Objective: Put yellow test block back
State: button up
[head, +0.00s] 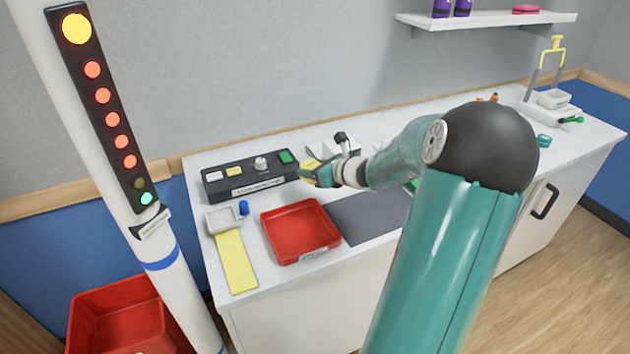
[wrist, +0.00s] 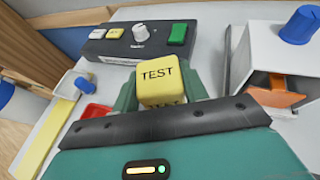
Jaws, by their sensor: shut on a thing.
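My gripper (head: 318,175) is shut on the yellow test block (wrist: 157,82), which has TEST printed on it. The block is between the green fingers in the wrist view, and it shows as a small yellow patch (head: 309,163) in the head view. The gripper is over the counter, just right of the black console (head: 232,186). The console carries a white piece, a yellow piece (head: 234,171), a grey knob and a green piece (head: 286,157). What is under the held block is hidden.
A red tray (head: 264,238) lies in front of the console, beside a dark grey mat (head: 365,217). A white box with a blue knob (wrist: 301,24) stands close on the right in the wrist view. A yellow strip (head: 236,262) and a light pole (head: 140,230) are at left.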

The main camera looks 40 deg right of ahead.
aim_at(315, 191)
jog(key=f, duration=0.1)
jog(key=w+d+f, duration=0.1)
jog(key=d+f, duration=0.1)
jog(key=shift+w+f, duration=0.1)
jog(key=shift+w, duration=0.2)
jog(key=shift+w+d+f, duration=0.1)
jog(key=shift+f, duration=0.75)
jog(key=shift+w+d+f, duration=0.1)
jog(key=shift+f, duration=0.75)
jog(key=shift+s, duration=0.1)
jog(key=shift+f, duration=0.2)
jog(key=o, duration=1)
jog(key=shift+o, duration=0.2)
